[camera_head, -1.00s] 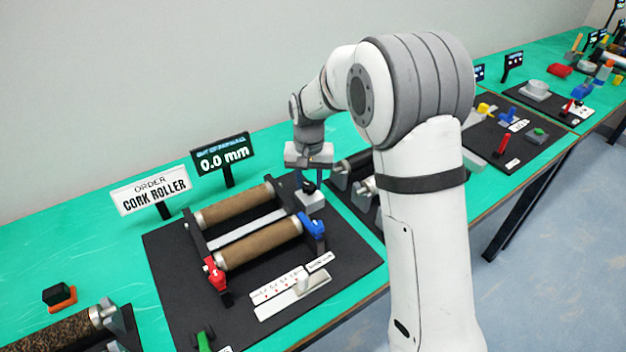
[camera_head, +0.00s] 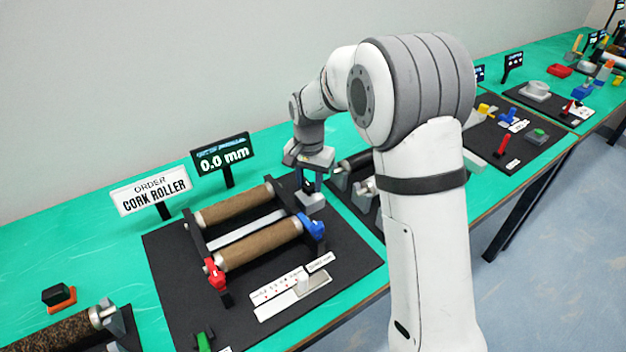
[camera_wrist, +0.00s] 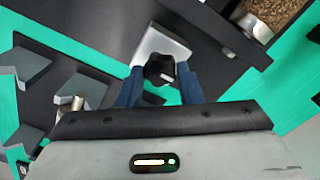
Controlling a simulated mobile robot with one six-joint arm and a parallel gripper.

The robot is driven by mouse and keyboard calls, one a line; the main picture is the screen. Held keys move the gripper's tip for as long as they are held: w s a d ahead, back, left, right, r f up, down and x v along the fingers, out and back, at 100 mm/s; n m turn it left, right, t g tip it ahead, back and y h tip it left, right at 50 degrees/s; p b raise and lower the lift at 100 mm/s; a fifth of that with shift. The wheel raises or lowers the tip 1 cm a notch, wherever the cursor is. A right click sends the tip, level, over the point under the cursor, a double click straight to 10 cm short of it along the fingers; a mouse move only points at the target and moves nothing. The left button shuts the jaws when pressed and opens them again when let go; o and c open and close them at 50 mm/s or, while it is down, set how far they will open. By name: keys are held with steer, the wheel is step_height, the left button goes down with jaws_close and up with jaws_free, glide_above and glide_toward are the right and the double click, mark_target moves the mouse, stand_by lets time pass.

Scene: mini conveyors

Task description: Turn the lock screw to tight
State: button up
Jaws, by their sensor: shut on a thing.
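The lock screw shows as a black knob (camera_wrist: 159,68) on a light grey block (camera_wrist: 165,40) in the wrist view. My gripper (camera_wrist: 160,84) is shut on the black knob, with one blue finger on each side of it. In the head view my gripper (camera_head: 310,184) points down over the grey block (camera_head: 312,203) at the right rear of the black board. The fingers mostly hide the knob there, so its turn angle cannot be read.
The black board (camera_head: 175,285) carries two cork rollers (camera_head: 258,245), a red handle (camera_head: 215,274), a blue handle (camera_head: 312,226) and a scale strip (camera_head: 279,286). A display (camera_head: 222,155) reads 0.0 mm beside a sign (camera_head: 150,190) reading "ORDER CORK ROLLER". Another roller unit (camera_head: 365,190) stands close on the right.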

mark_target(310, 185)
steer(key=shift+w+r, duration=0.2)
steer(key=o, duration=0.7)
steer(key=shift+f, duration=0.1)
steer(key=shift+o, duration=1.3)
steer(key=shift+s+f, duration=0.1)
step_height(310, 185, up, 8)
steer(key=shift+f, duration=0.1)
